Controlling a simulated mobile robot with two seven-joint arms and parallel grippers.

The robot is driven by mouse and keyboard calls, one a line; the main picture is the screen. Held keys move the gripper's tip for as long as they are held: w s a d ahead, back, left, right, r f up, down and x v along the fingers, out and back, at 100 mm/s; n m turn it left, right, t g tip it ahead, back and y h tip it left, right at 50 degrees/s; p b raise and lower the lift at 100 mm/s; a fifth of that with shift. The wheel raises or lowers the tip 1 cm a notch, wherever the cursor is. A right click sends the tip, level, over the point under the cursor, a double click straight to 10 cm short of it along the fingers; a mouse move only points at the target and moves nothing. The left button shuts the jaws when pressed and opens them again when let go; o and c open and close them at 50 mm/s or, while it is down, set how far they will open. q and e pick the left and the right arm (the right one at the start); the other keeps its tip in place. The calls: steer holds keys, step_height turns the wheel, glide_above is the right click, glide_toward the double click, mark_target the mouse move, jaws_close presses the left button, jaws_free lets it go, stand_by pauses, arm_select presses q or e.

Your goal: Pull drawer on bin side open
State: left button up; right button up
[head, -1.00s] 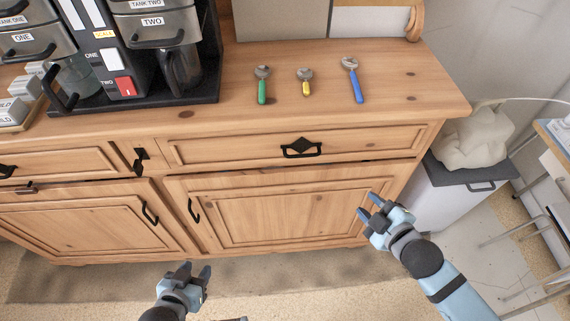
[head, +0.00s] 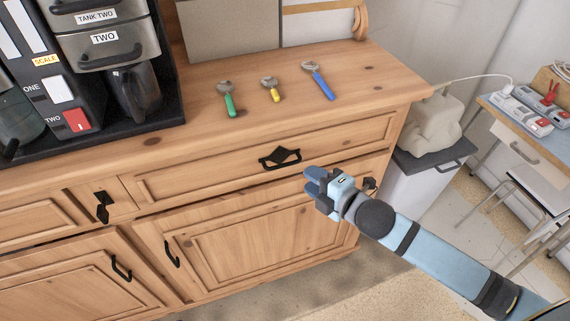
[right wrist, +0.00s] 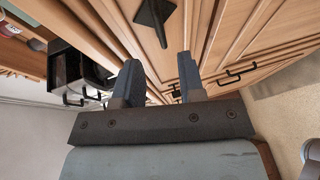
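The wooden drawer on the bin side (head: 205,178) is at the right of the dresser front and looks closed. Its black handle with a diamond-shaped plate (head: 280,158) is in the middle of the drawer front. My right gripper (head: 309,181) is in front of the dresser, to the right of and below the handle, apart from it. In the right wrist view my right gripper (right wrist: 159,68) has its two fingers spread with nothing between them. The black handle (right wrist: 155,14) shows beyond the fingertips there. My left gripper is out of view.
A grey bin (head: 435,160) with a bag on it stands right of the dresser. A coffee machine (head: 110,60) stands at the left. A side table (head: 525,140) is at the far right.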

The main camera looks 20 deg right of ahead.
mark_target(286, 164)
steer(key=x, duration=0.9)
steer(key=shift+w+a, duration=0.1)
steer(key=shift+a, duration=0.05)
jaws_close()
